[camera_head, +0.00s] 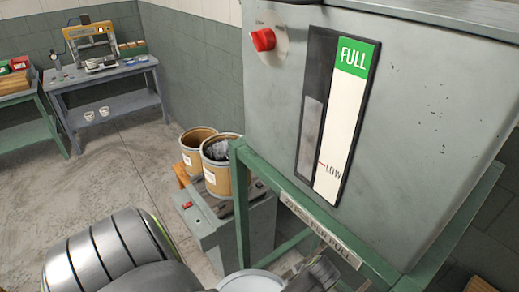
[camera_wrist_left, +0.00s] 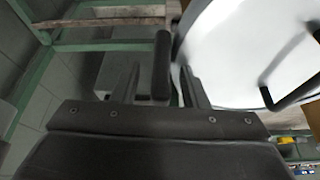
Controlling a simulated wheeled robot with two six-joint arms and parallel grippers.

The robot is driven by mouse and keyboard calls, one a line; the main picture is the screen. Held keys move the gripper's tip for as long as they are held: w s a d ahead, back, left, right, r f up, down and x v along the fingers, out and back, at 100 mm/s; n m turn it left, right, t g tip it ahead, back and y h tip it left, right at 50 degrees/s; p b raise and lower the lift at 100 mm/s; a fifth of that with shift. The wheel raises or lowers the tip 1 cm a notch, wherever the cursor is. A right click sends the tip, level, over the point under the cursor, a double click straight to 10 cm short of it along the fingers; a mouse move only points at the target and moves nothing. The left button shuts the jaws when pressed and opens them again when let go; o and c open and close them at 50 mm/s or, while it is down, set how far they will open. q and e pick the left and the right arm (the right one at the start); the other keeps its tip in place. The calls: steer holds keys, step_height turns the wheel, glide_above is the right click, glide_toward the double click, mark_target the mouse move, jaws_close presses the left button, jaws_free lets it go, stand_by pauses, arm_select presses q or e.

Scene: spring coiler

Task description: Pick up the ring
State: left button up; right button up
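I cannot make out a ring for certain in either view. In the left wrist view, my left gripper (camera_wrist_left: 162,82) has its two dark fingers apart. A dark upright bar with a rounded end (camera_wrist_left: 162,62) shows between them, closer to the right finger; I cannot tell whether it touches. A white round vessel (camera_wrist_left: 235,45) with a thin black handle (camera_wrist_left: 268,92) lies to the right of the fingers. In the head view, my left arm fills the lower left and its fingers are not clearly visible. My right gripper is not in view.
A grey hopper (camera_head: 430,120) with a FULL/LOW gauge (camera_head: 345,125) and red knob (camera_head: 263,39) stands on a green frame (camera_head: 241,200) bearing a label (camera_head: 320,232). A workbench (camera_head: 112,100) is far left; the floor between is clear.

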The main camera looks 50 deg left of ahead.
arm_select(q)
steer(key=shift+s+d+r, duration=0.15)
steer(key=shift+s+d, duration=0.05)
steer(key=shift+d, duration=0.2)
steer(key=shift+c, duration=1.9)
steer(key=shift+w, duration=0.15)
steer(key=shift+c, duration=2.3)
jaws_close()
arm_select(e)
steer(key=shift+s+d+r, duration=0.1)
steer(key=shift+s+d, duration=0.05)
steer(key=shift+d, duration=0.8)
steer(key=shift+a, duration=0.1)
